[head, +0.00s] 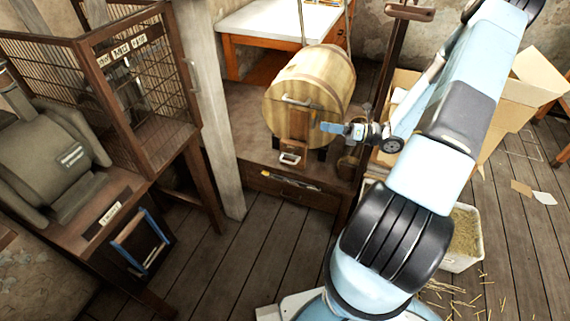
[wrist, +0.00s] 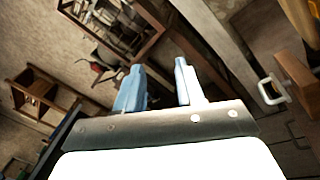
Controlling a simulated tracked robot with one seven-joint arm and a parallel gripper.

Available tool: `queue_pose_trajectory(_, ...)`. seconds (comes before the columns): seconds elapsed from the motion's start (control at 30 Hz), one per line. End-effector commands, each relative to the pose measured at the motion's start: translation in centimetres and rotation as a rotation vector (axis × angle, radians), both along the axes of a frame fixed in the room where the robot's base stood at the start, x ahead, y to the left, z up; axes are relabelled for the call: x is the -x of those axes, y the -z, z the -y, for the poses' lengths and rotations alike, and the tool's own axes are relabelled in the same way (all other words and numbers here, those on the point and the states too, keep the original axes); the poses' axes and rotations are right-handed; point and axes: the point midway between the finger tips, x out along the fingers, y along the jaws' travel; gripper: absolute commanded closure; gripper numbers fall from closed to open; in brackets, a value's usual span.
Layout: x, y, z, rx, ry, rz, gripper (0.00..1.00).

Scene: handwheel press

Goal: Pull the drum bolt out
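A wooden drum (head: 318,84) lies on its side on a dark wooden bench in the head view. A metal bar (head: 300,103), which looks like the drum bolt, runs across its round front end. A wooden piece (head: 296,127) with a pale loop handle (head: 289,158) stands below the bar; the handle also shows at the right of the wrist view (wrist: 271,90). My gripper (head: 328,127) is beside the drum's front, right of the wooden piece. In the wrist view its two fingers (wrist: 160,84) are apart with nothing between them. The bar is not clearly visible there.
A wire cage (head: 130,80) and a grey machine (head: 45,150) stand at the left, beside a pale post (head: 208,100). A dark upright post (head: 391,60) stands right of the drum. Cardboard boxes (head: 535,85) lie at the right. The front floor is open.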

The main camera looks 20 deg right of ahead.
Motion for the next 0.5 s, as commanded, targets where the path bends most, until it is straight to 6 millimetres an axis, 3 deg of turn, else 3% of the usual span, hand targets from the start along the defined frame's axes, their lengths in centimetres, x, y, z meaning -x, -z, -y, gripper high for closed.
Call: queue_pose_trajectory(0.5,-3.2,12.6,0.0,-0.262,0.273,-0.434,0.62)
